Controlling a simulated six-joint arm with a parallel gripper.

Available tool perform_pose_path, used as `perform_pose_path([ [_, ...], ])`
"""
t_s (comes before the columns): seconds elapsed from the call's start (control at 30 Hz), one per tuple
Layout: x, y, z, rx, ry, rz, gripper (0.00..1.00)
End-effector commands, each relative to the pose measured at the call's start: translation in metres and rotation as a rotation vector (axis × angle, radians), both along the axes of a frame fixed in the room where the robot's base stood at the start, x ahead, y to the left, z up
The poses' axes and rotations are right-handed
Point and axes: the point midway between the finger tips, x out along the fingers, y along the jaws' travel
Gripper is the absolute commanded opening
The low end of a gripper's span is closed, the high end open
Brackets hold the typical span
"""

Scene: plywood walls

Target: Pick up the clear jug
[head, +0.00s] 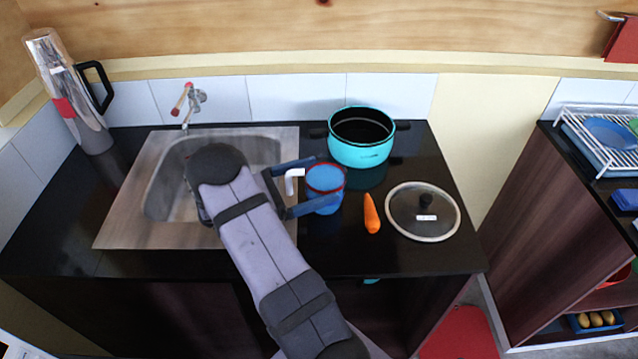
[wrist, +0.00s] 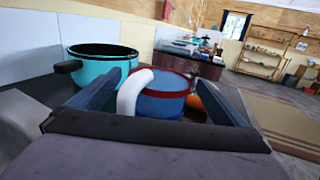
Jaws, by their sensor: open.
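The jug (head: 325,187) is a see-through blue vessel with a red rim and a white handle (head: 292,181). It stands upright on the black counter, right of the sink. My gripper (head: 329,180) is open, with one finger on the far side of the jug and one on the near side. In the wrist view, the jug (wrist: 165,103) shows between the two fingers, its white handle toward the palm. I cannot tell whether either finger touches it. The jug's lower part is hidden in the wrist view by my gripper.
A turquoise pot (head: 361,152) stands close behind the jug. A carrot (head: 371,213) and a glass lid (head: 407,221) lie to its right. The sink (head: 165,205) with its tap (head: 189,103) is left. A silver flask (head: 75,101) stands at the far left.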

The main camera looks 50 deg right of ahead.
Motion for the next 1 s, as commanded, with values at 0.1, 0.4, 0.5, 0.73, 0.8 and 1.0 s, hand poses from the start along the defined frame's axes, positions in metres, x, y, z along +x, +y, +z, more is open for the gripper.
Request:
perform_pose_path([
  [0.1, -0.0052, -0.0105, 0.0008, 0.001, 0.002, -0.002, 0.97],
  [0.4, -0.0063, -0.0145, -0.0011, 0.0, 0.0, 0.0, 0.97],
  [0.5, -0.0063, -0.0144, -0.001, 0.0, 0.0, 0.0, 0.78],
  [0.73, -0.0062, -0.0142, -0.0009, 0.0, 0.0, 0.0, 0.25],
  [0.8, -0.0057, -0.0143, 0.0014, -0.005, -0.001, 0.0, 0.18],
  [1.0, -0.0056, -0.0143, 0.0015, -0.005, -0.001, 0.0, 0.18],
])
